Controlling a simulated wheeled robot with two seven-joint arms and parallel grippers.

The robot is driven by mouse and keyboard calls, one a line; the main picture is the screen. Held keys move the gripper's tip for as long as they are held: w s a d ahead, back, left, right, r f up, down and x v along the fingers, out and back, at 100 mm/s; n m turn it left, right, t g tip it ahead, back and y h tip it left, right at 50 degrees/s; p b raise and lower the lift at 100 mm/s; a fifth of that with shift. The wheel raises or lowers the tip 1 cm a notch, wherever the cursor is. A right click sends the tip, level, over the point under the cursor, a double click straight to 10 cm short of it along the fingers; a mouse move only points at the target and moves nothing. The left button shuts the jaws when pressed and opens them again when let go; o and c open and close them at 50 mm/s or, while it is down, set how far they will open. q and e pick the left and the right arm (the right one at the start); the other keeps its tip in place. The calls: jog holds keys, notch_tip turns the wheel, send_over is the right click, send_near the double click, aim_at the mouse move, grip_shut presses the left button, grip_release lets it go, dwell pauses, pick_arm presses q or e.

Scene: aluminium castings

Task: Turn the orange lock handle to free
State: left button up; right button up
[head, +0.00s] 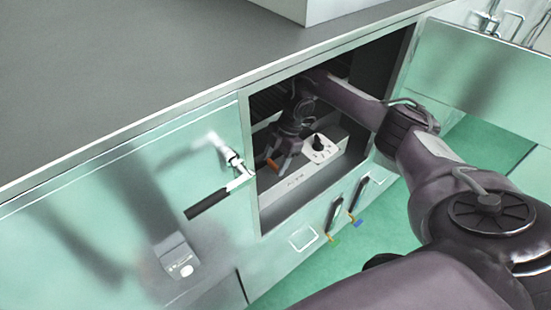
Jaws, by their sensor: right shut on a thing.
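The orange lock handle (271,164) is a small orange bar low inside the open cabinet compartment, near its left side. My right arm reaches into the compartment from the right. My right gripper (276,158) is at the orange handle, with its fingers shut on it. The fingers partly hide the handle, and its exact turn angle cannot be made out. My left gripper is not in view.
Right of the gripper is a white box with a black knob (318,144). A compartment door (480,75) stands open at the right. A closed left door has a black-grip handle (208,203). The compartment's frame surrounds my right arm closely.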

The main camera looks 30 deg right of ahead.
jog(key=shift+w+n, duration=0.1)
jog(key=shift+n, duration=0.3)
jog(key=o, duration=1)
jog(key=shift+r, duration=0.1)
